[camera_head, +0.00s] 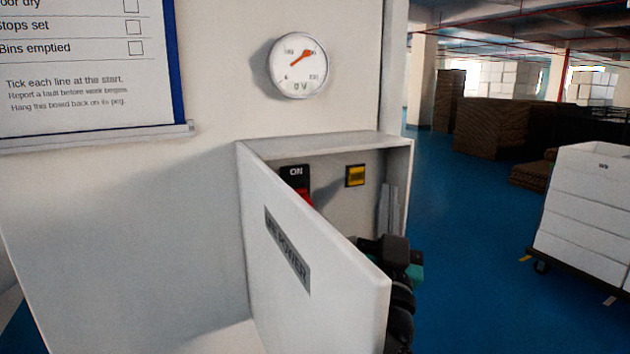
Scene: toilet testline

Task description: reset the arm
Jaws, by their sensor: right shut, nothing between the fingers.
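My right gripper (394,250), dark with teal parts, is at the right edge of an open grey-white power box (330,146). It is shut, and I see nothing held in it. The box door (325,275), with a dark label ending in "POWER", is swung open toward me and hides part of the gripper and arm. Inside the box are a red switch (301,186) under a dark "ON" mark and a yellow square part (355,176). My left gripper is not in view.
A round gauge (299,66) with an orange needle is on the wall above the box. A checklist board (85,65) hangs at the upper left. A cart with white crates (585,215) stands at the right, with brown stacks (490,128) behind. Blue floor (470,290) lies open between.

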